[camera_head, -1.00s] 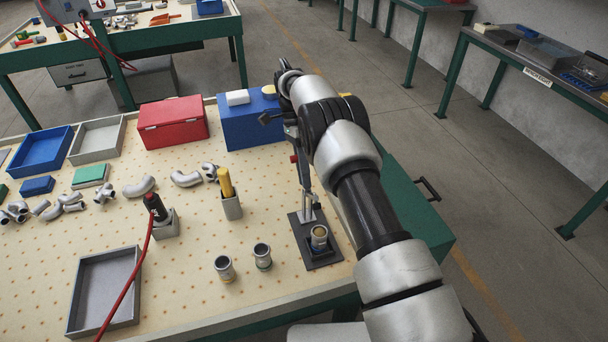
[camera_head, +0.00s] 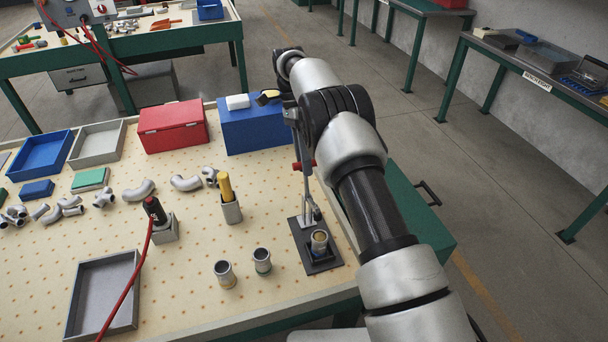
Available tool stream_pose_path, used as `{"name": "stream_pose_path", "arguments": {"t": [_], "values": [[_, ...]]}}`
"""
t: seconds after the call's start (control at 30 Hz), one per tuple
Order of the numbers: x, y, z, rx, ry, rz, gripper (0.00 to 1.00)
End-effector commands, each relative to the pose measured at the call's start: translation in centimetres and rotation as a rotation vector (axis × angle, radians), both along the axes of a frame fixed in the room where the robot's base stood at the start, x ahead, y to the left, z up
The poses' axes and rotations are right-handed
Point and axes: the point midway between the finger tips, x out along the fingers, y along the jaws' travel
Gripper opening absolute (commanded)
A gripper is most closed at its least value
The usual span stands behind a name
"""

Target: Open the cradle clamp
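The cradle clamp has a dark base plate (camera_head: 324,264) near the right edge of the pegboard table. A small metal cup-shaped part (camera_head: 319,241) with a tan inside sits upright on it. A grey clamp lever (camera_head: 306,190) rises behind the cup, with a red piece (camera_head: 297,166) partway up. My arm comes in from the lower right and bends over the table's right side. My gripper end is around the top of the lever, in front of the blue box. The arm hides much of it, so I cannot tell finger opening or contact.
Two similar metal cups (camera_head: 225,273) stand left of the clamp. A grey holder (camera_head: 231,210) with a yellow-handled tool stands behind them. A red box (camera_head: 173,126) and a blue box (camera_head: 251,125) stand at the back. An empty grey tray (camera_head: 104,290) lies front left.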

Motion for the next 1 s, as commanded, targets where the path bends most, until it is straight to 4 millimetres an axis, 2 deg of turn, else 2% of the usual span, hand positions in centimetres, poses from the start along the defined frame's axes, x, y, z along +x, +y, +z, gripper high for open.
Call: {"name": "stream_pose_path", "arguments": {"t": [0.1, 0.2, 0.53, 0.57, 0.7, 0.87, 1.0], "values": [[0.1, 0.0, 2.0, 0.001, -0.003, 0.000, 0.28], [0.0, 0.0, 2.9, 0.000, -0.001, 0.000, 0.28], [0.0, 0.0, 3.4, 0.001, -0.001, 0.001, 0.28], [0.0, 0.0, 3.4, 0.001, -0.001, 0.001, 0.25], [0.1, 0.0, 3.6, 0.009, -0.018, 0.000, 0.01], [0.6, -0.1, 4.9, 0.051, -0.118, 0.001, 0.00], [0.6, -0.3, 6.8, 0.107, -0.259, 0.003, 0.00]]}}
